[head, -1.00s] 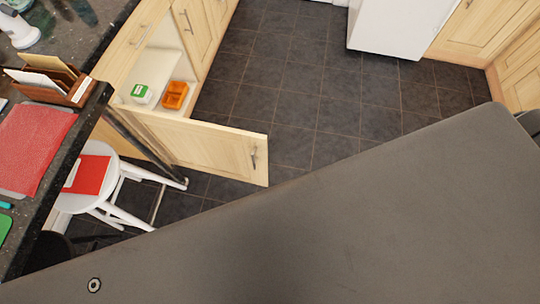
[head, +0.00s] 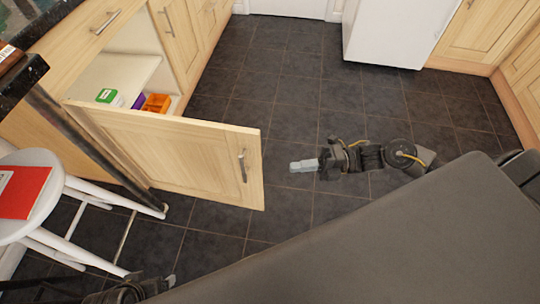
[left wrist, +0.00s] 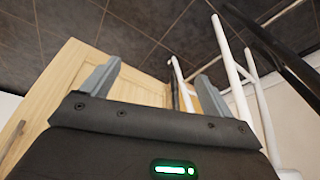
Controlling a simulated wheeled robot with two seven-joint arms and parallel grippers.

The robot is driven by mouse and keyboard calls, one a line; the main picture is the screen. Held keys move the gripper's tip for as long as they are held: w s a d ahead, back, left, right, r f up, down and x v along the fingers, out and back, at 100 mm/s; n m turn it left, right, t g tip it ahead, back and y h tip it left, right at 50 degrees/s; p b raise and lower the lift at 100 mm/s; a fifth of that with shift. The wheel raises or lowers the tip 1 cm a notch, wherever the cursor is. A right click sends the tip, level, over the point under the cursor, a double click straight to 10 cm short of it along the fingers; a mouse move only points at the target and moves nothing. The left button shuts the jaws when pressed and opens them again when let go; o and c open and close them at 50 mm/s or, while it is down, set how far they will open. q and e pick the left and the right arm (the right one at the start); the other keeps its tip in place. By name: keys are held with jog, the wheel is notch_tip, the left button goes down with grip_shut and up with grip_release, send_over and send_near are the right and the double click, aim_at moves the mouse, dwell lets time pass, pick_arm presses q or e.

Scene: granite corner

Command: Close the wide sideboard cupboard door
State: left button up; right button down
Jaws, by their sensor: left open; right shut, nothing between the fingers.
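The wide cupboard door (head: 185,158) is pale wood with a metal bar handle (head: 242,166) near its free edge. It stands swung well open from the sideboard, and the open cupboard (head: 128,75) shows behind it. My right gripper (head: 292,166) is shut and empty, just right of the door's free edge and apart from it. In the left wrist view, my left gripper (left wrist: 155,80) is open, with a pale wooden panel (left wrist: 75,80) beyond its fingers. In the head view only part of my left arm shows at the bottom left.
A white stool (head: 40,195) with a red item (head: 20,190) on it and a dark table leg (head: 95,150) stand left of the door. A green-and-white box (head: 108,97) and an orange container (head: 157,103) sit inside the cupboard. Tiled floor (head: 300,100) is clear beyond.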

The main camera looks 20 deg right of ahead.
jog(key=w+a, duration=0.6)
jog(key=a, duration=0.1)
jog(key=shift+a, duration=0.15)
dwell(0.3)
